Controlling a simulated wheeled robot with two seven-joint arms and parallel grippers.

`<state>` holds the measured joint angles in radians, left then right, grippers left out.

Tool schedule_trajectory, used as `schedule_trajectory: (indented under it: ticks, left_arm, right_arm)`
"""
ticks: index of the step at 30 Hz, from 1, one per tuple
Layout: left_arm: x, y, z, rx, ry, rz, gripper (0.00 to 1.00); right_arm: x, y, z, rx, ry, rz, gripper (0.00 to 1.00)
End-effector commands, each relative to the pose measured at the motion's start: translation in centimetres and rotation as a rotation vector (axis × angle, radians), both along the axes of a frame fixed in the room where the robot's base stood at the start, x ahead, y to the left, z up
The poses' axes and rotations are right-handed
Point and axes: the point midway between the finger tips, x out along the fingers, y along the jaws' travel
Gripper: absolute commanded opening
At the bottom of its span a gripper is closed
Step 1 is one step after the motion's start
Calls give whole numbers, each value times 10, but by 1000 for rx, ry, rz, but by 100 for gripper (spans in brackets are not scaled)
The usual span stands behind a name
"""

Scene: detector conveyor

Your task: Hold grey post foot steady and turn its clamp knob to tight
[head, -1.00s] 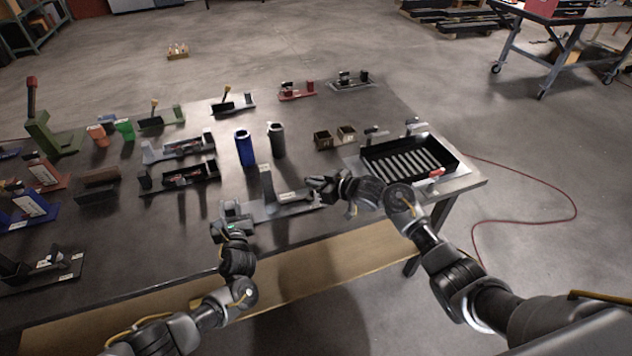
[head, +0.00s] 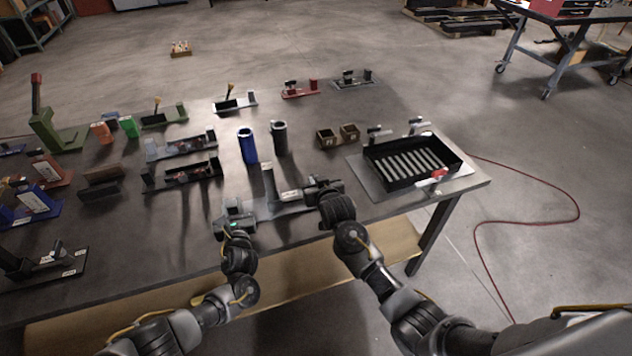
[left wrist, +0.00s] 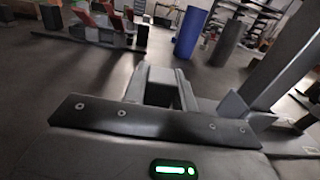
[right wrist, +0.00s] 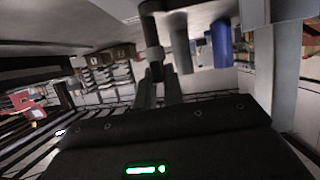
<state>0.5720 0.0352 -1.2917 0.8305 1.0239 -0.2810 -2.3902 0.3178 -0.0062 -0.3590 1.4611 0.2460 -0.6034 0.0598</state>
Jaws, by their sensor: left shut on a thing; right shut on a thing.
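The grey post foot (head: 269,182) stands near the table's front edge, its flat base carrying a white label. My left gripper (head: 240,212) is shut on the foot's left end; in the left wrist view its fingers (left wrist: 162,88) close low beside the grey upright (left wrist: 285,62). My right gripper (head: 313,186) is at the foot's right end. In the right wrist view its fingers (right wrist: 158,88) are shut on the dark clamp knob (right wrist: 152,32), which has a light collar. The knob is hidden by the gripper in the head view, and its tightness cannot be told.
A blue tube (head: 247,147) and a dark grey tube (head: 279,138) stand just behind the foot. Two small brown boxes (head: 327,139) and a black slotted tray (head: 370,153) are to the right. Several other fixtures fill the table's left and back.

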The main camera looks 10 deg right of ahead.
Motion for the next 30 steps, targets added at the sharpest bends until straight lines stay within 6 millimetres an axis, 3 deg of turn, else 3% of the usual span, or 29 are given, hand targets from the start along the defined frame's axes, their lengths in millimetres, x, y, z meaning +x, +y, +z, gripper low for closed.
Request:
schedule_trajectory:
  ticks: [13, 14, 18, 30]
  left_arm:
    - [0, -1, 0, -1, 1, -2, 0]
    - [0, -1, 0, -1, 1, -2, 0]
    - [0, -1, 0, -1, 1, -2, 0]
    - [0, -1, 0, -1, 1, -2, 0]
  right_arm:
    - [0, 2, 1, 0, -1, -5, 0]
    - [0, 2, 1, 0, -1, -5, 14]
    - [0, 1, 0, 0, 0, -5, 32]
    - [-8, 0, 2, 0, 0, -8, 32]
